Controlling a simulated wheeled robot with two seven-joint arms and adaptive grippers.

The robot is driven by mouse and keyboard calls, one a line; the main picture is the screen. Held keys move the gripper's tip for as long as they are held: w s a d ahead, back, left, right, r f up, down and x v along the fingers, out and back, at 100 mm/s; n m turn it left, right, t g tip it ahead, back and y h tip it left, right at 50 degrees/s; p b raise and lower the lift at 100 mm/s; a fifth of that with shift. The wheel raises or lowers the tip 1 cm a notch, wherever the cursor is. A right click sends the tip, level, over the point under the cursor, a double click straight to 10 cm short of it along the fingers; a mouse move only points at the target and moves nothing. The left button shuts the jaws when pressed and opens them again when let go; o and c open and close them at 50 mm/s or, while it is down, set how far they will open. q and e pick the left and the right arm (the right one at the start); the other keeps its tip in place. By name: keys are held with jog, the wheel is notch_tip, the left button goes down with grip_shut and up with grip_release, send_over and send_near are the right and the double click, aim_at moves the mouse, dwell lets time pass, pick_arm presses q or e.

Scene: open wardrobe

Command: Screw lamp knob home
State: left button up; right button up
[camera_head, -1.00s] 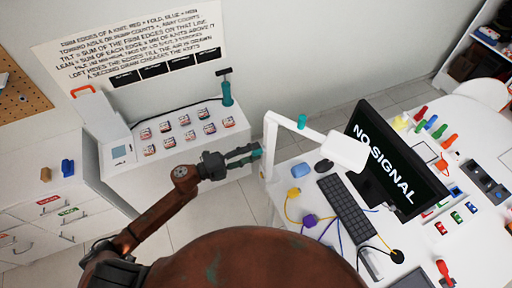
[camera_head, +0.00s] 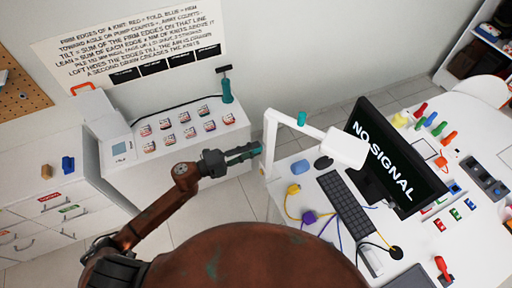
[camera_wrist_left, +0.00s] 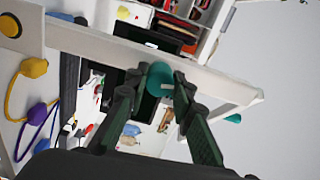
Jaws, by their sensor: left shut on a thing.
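The white desk lamp (camera_head: 268,146) stands at the left edge of the desk, its head (camera_head: 345,148) reaching right. One teal knob (camera_head: 301,118) sits on its upper arm; it also shows in the left wrist view (camera_wrist_left: 233,118). A second round teal knob (camera_wrist_left: 160,78) sits at the lamp's white bar in the left wrist view. My left gripper (camera_head: 258,148) is beside the lamp post, its fingertips shut on this second knob. The fingers partly cover it, and I cannot tell how deep it sits. My right gripper is not in view.
The desk (camera_head: 480,245) holds a monitor (camera_head: 388,160), a keyboard (camera_head: 345,205), cables and small coloured items. A white cabinet (camera_head: 215,140) with small cards and a teal-handled tool (camera_head: 226,90) stands at the back left. Open floor lies between cabinet and desk.

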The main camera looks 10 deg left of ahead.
pick_arm(q)
grip_shut()
jog(key=shift+m+b, duration=1.9)
jog(key=shift+m, duration=0.1)
jog(key=shift+m+b, duration=1.95)
jog(key=shift+m, duration=0.05)
jog(key=shift+m+b, duration=2.35)
jog(key=shift+m, duration=0.05)
jog(key=shift+w+r+m+b, duration=0.1)
jog(key=shift+m+b, duration=2)
jog(key=shift+b, duration=0.05)
jog(key=o, duration=0.8)
grip_release()
jog(key=shift+c, duration=0.4)
